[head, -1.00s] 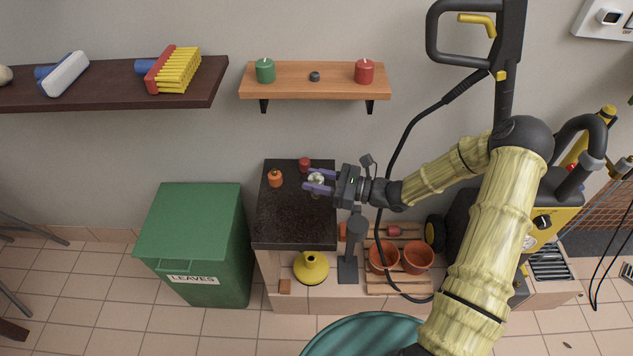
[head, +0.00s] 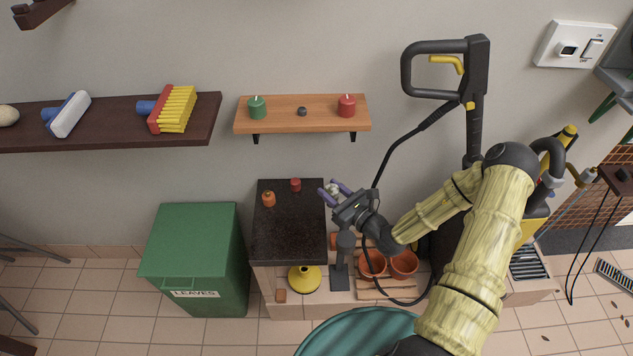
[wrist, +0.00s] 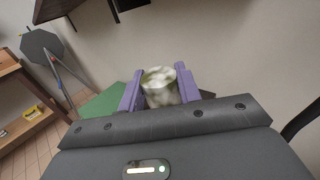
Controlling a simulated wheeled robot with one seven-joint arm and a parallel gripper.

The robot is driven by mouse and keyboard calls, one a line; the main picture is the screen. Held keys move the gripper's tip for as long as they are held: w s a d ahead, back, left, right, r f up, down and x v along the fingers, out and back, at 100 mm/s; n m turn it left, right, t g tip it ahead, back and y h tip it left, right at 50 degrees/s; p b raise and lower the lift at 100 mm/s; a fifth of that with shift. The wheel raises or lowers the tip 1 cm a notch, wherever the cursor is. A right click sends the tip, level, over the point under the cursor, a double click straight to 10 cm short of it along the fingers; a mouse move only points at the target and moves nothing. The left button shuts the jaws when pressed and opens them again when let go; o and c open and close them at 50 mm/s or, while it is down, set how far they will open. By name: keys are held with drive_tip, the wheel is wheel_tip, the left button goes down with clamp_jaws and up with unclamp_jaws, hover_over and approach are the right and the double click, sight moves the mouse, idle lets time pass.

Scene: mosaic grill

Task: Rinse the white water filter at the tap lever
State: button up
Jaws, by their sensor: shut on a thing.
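My gripper (head: 332,191) is shut on the white water filter (wrist: 160,88), a mottled white and greenish cylinder. In the wrist view the filter sits upright between the two purple fingers. In the head view the filter (head: 334,190) is small and partly covered by the fingers, beside the right rear edge of the black counter top. A small brass-coloured fitting (head: 587,177) shows at the far right; I cannot tell whether it is the tap lever.
The black counter top (head: 290,235) holds an orange item (head: 268,199) and a red item (head: 295,184). A candle shelf (head: 300,124) is above. A green bin (head: 193,255) stands left. A yellow and black machine with a hose stands right, partly behind my arm.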

drive_tip(key=s+d+f+m+t+h+p, duration=0.2)
drive_tip(key=s+d+m+h+p, duration=0.3)
drive_tip(key=h, duration=0.6)
drive_tip(key=d+m+t+p, duration=0.1)
drive_tip(key=d+m+p, duration=0.1)
drive_tip(key=p, duration=0.1)
drive_tip(key=shift+m+t, duration=0.3)
drive_tip(key=shift+t, duration=0.1)
drive_tip(key=shift+w+d+f, duration=0.1)
drive_tip(key=shift+d, duration=0.1)
